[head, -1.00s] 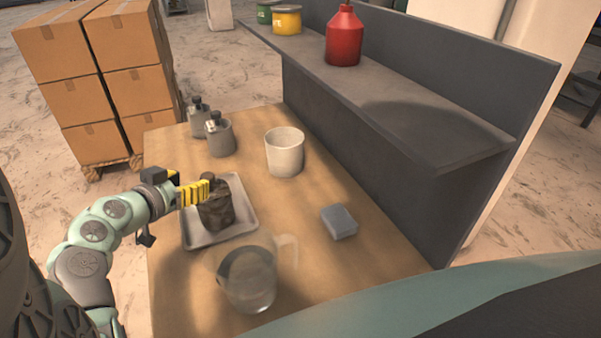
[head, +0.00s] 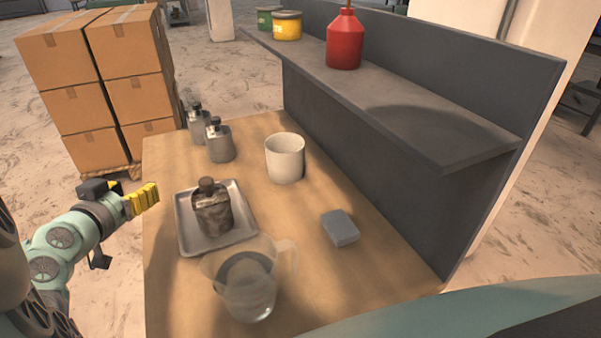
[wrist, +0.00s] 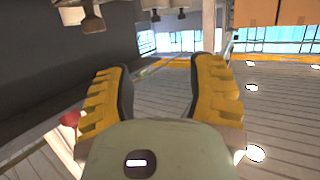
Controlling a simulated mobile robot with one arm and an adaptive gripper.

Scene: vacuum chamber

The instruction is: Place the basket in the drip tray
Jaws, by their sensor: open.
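The drip tray (head: 243,232), a shallow light-grey square tray, lies on the near left of the wooden table in the head view. A dark, mottled, flask-shaped vessel (head: 213,214) with a brown cap stands upright in it. I see nothing that clearly looks like a basket. My gripper (head: 145,198) has yellow fingers and is left of the tray, clear of the vessel, around the table's left edge. In the wrist view my gripper (wrist: 169,80) has its fingers apart with nothing between them.
A clear jug (head: 250,295) stands close to the tray's near right corner. A white cup (head: 285,160), a grey block (head: 340,229) and two grey flasks (head: 219,143) are also on the table. A dark raised shelf (head: 400,110) runs along the right, holding a red bottle (head: 344,42).

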